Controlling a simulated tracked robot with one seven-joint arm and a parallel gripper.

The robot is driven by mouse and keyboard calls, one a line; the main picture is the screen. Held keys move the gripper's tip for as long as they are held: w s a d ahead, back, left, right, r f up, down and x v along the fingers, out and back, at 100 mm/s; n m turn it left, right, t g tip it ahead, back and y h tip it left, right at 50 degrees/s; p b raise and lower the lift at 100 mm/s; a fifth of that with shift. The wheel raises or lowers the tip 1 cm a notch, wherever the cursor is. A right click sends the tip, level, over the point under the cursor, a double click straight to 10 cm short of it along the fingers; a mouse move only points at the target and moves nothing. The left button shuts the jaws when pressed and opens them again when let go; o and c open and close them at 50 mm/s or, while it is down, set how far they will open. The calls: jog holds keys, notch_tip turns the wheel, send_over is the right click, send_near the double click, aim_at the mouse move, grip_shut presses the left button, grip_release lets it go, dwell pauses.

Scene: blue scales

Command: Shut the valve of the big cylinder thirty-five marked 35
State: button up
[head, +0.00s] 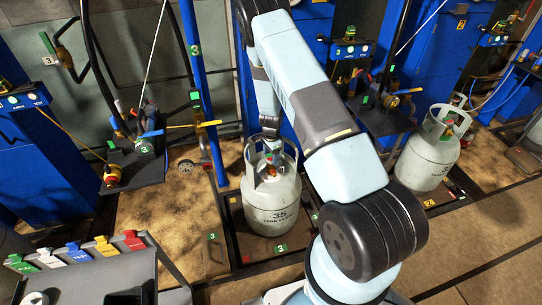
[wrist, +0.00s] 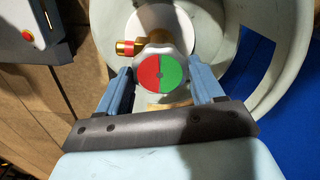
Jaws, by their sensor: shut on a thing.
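The big cylinder (head: 273,200), pale grey-white and marked 35, stands upright on a scale platform in the middle of the head view. Its collar (wrist: 225,45) surrounds the valve in the wrist view. The valve's round knob (wrist: 162,75) has a red left half and a green right half, with a brass outlet and red tip (wrist: 128,47) to its upper left. My gripper (wrist: 163,82) comes down inside the collar from above, one finger on each side of the knob, and is shut on the knob. In the head view my arm partly covers the collar top.
A second white cylinder (head: 427,155) stands on another scale to the right. A grey shelf of hoses and fittings (head: 135,165) is at the left. A rack of coloured tags (head: 80,256) stands at the lower left. Blue columns (head: 50,150) rise behind. Floor at the lower right is clear.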

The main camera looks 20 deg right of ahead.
aim_at(271, 156)
jog(key=shift+w+r, duration=0.1)
jog(key=shift+w, duration=0.05)
jog(key=o, duration=1)
jog(key=shift+o, duration=0.2)
notch_tip(271, 156, up, 14)
jog(key=shift+f, duration=0.2)
dwell(0.3)
